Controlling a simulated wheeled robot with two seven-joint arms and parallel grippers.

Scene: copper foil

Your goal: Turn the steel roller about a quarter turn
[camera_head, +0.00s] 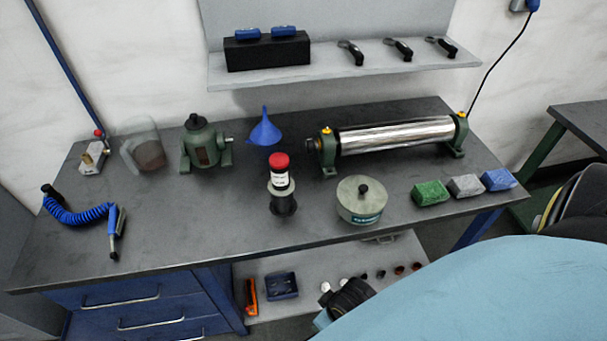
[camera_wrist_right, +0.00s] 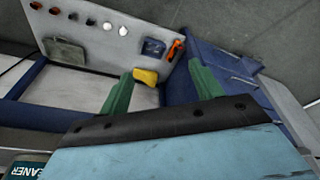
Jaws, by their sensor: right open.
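The steel roller (camera_head: 395,136) is a shiny cylinder lying level between two green end stands at the back right of the dark workbench (camera_head: 130,225). A dark round knob (camera_head: 312,146) sits at its left end. My right gripper (camera_wrist_right: 160,69) is open in the right wrist view, its two green fingers apart and pointing at the lower shelf and blue drawer side. Nothing shows gripped, and it is away from the roller, which is not in that view. My left gripper is not in view.
A tin (camera_head: 360,200), a red-capped bottle (camera_head: 280,172) and green, grey and blue blocks (camera_head: 430,193) stand in front of the roller. A blue funnel (camera_head: 265,130) is left of it. A wall shelf (camera_head: 330,76) hangs above. The bench's front middle-left is clear.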

